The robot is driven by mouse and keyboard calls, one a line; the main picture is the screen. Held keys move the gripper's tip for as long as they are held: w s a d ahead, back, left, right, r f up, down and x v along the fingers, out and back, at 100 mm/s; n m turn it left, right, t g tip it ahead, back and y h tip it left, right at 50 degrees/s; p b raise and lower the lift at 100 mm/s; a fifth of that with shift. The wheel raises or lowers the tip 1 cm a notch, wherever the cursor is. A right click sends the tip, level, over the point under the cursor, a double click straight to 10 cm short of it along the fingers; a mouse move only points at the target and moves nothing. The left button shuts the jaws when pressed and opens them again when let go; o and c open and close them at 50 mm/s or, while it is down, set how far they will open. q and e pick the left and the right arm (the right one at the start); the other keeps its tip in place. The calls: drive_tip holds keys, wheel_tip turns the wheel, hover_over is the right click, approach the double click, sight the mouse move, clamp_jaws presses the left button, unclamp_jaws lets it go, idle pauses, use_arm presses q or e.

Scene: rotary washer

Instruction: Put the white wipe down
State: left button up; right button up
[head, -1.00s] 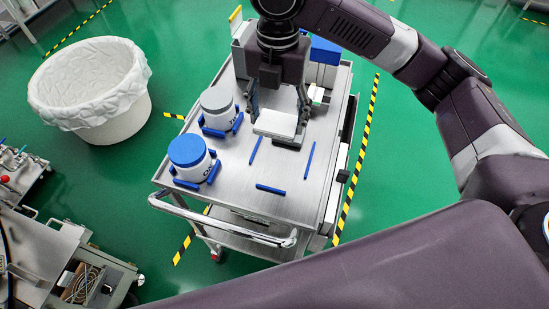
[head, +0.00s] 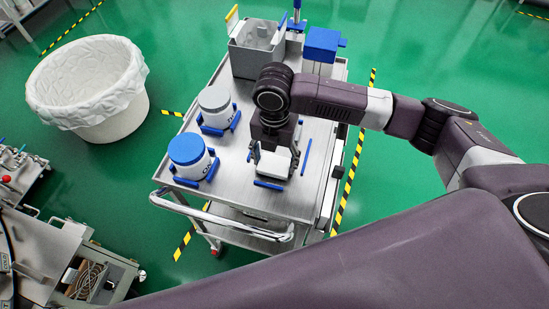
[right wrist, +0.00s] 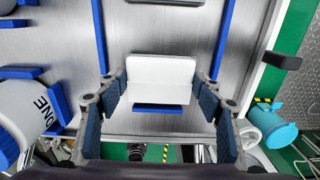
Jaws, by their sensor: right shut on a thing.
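The white wipe (head: 272,166) is a small pale block held at my right gripper (head: 274,158), low over the front part of the steel cart top (head: 230,172). In the right wrist view the wipe (right wrist: 161,78) lies between the two finger pads of the right gripper (right wrist: 162,92), which is shut on it. Blue strips lie around it on the cart: a left strip (right wrist: 98,35), a right strip (right wrist: 222,35) and a front strip (right wrist: 157,107). I cannot tell whether the wipe touches the cart surface. My left gripper is not in view.
Two jars, one grey-lidded (head: 215,105) and one blue-lidded (head: 188,155), stand in blue holders at the cart's left. A grey bin (head: 255,50) and a blue-topped box (head: 321,48) stand at the back. A handle rail (head: 220,222) runs along the front.

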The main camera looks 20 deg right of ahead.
sight(274, 163)
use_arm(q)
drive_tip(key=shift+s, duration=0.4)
use_arm(e)
drive_tip(key=shift+f, duration=0.15)
drive_tip(key=o, duration=1.2)
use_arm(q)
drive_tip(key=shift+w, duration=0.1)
use_arm(e)
drive_tip(key=shift+r, duration=0.45)
use_arm(q)
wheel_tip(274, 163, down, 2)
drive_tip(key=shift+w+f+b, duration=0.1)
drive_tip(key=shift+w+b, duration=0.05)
drive_tip(key=shift+b, duration=1.05)
use_arm(e)
wheel_tip(274, 163, up, 11)
drive_tip(key=shift+r, duration=0.2)
